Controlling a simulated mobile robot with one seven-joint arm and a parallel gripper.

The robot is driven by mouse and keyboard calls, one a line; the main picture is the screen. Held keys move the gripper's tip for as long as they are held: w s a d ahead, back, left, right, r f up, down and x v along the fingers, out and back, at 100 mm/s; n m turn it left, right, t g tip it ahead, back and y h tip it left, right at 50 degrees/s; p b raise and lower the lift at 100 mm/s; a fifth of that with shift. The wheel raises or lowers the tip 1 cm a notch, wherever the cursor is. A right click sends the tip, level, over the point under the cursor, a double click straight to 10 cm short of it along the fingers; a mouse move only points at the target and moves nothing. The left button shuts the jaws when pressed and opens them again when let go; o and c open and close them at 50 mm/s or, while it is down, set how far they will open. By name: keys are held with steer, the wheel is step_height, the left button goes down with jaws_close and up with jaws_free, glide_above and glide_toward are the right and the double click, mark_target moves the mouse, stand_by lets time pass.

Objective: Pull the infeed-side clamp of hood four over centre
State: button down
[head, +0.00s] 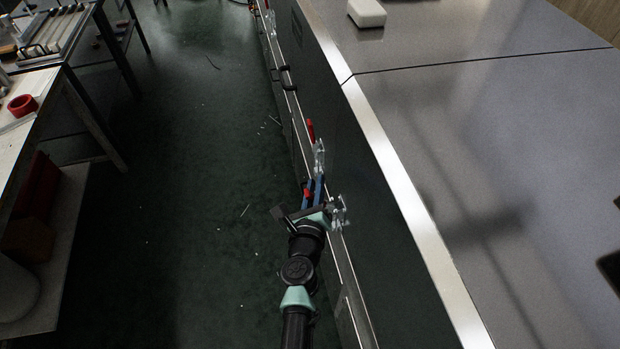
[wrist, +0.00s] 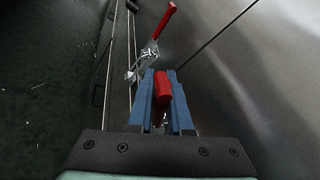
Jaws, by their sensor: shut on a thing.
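My gripper (head: 313,188) is at the side of the dryer hood, its two blue fingers pointing along the hood's side. In the wrist view my gripper (wrist: 161,76) is shut on a red clamp handle (wrist: 163,88), which lies between the fingers. A little of this red handle (head: 307,194) also shows in the head view. Bright metal clamp parts (head: 340,212) show just right of my gripper; the rest is hidden behind it. A second clamp with a raised red handle (head: 310,130) sits farther along; this handle (wrist: 166,19) tilts right in the wrist view.
The hood's grey top (head: 500,130) fills the right side. A black handle (head: 287,78) is on its side farther along. A white block (head: 367,13) lies on top. A bench with a red ring (head: 22,105) stands at left; the green floor between is mostly clear.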

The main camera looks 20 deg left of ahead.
steer(key=d+m+p, duration=0.1)
steer(key=p, duration=0.1)
steer(key=w+d+r+m+g+p, duration=0.1)
steer(key=p, duration=0.1)
steer(key=shift+w+r+m+y, duration=0.1)
steer(key=shift+w+m+y, duration=0.2)
steer(key=shift+m, duration=0.1)
steer(key=shift+d+g, duration=0.1)
steer(key=shift+g, duration=0.2)
stand_by(0.3)
steer(key=c, duration=0.8)
jaws_free()
steer(key=shift+c, duration=0.2)
